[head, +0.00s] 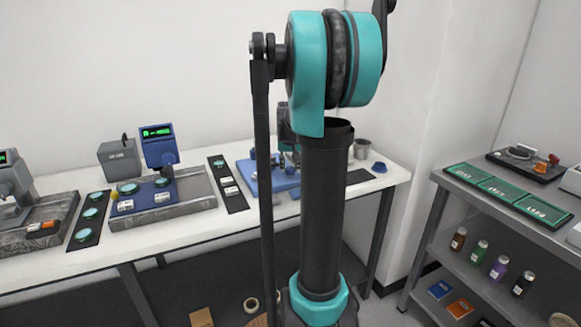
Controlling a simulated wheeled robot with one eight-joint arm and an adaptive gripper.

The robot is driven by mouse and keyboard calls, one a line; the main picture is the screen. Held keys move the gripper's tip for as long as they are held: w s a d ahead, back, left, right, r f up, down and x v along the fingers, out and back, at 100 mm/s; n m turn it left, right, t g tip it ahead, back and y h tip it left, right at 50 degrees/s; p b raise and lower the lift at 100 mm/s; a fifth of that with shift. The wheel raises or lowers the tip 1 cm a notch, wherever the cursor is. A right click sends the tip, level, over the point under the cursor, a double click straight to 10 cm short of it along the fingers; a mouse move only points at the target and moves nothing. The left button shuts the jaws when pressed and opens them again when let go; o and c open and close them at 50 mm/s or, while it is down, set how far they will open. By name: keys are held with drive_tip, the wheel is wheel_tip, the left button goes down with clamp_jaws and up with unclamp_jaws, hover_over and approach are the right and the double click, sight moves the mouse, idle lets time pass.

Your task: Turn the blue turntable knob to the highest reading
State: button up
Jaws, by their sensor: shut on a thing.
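A blue instrument base (258,182) stands on the white bench (236,208), partly hidden behind my arm. Dark parts rise above it at the arm's left edge; I cannot tell whether they are the instrument or my wrist. I cannot make out the turntable knob or its reading here. Another blue instrument (160,146) at the left has a lit green display, too small to read. My arm stands upright in the middle and hides my gripper.
Dark strips with round discs and pale blocks (228,184) lie between the instruments. A grey box (119,158) stands at the back. A metal shelf unit (481,203) at the right carries green panels (499,186) and bottles (479,252). Open floor separates it from the bench.

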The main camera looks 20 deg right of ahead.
drive_tip(key=shift+m, duration=0.5)
drive_tip(key=o, duration=1.2)
drive_tip(key=shift+c, duration=0.2)
drive_tip(key=shift+r, duration=0.15)
drive_tip(key=v, duration=0.7)
drive_tip(key=shift+s+a+r, duration=0.15)
drive_tip(key=shift+r, duration=0.15)
